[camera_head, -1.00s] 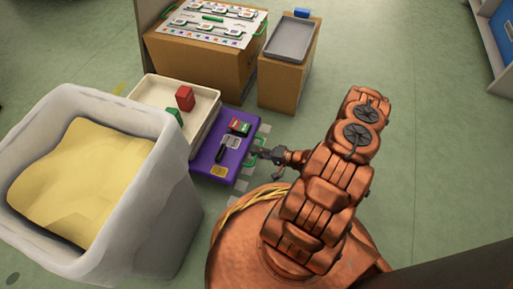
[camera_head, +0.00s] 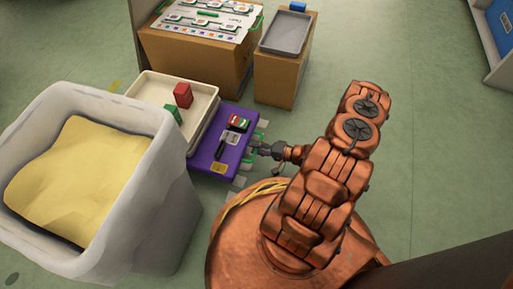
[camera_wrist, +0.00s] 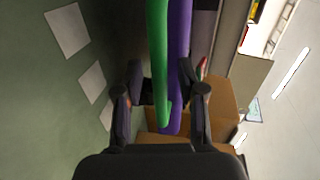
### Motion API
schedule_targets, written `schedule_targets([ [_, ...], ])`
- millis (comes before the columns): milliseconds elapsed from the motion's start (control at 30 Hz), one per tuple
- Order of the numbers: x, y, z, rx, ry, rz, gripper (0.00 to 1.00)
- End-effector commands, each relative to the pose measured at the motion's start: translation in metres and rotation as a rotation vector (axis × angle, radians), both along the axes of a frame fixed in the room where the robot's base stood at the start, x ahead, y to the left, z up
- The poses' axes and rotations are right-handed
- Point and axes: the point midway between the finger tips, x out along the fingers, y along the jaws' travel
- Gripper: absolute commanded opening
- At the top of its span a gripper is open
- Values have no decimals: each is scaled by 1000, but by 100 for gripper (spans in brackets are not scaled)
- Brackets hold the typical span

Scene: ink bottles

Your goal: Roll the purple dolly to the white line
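The purple dolly (camera_head: 207,153) stands on the floor between the beige tray and my arm, with small blocks or bottles, a dark object and a yellow label on top. Its green handle (camera_head: 253,146) runs along its right side. My gripper (camera_head: 259,149) is at this handle. In the wrist view the green handle (camera_wrist: 160,65) passes between my gripper's (camera_wrist: 162,88) two fingers, which are spread apart, with the dolly's purple edge (camera_wrist: 180,40) beside it. Whitish floor patches (camera_head: 238,181) lie by the dolly's right side; I cannot make out one continuous white line.
A large pale bin (camera_head: 172,205) with yellow contents stands at the left. The beige tray (camera_head: 203,103) holding red and green blocks adjoins the dolly. Two brown boxes (camera_head: 205,62) (camera_head: 275,82) stand behind. The floor (camera_head: 440,130) at the right is clear.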

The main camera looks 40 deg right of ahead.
Motion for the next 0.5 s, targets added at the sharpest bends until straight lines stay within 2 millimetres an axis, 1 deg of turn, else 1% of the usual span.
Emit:
schedule_targets([
  [133,-2,-2,0,0,0,-1,39],
  [267,-9,-8,3,0,0,-3,39],
  [500,-39,-31,10,-3,-1,-4,39],
])
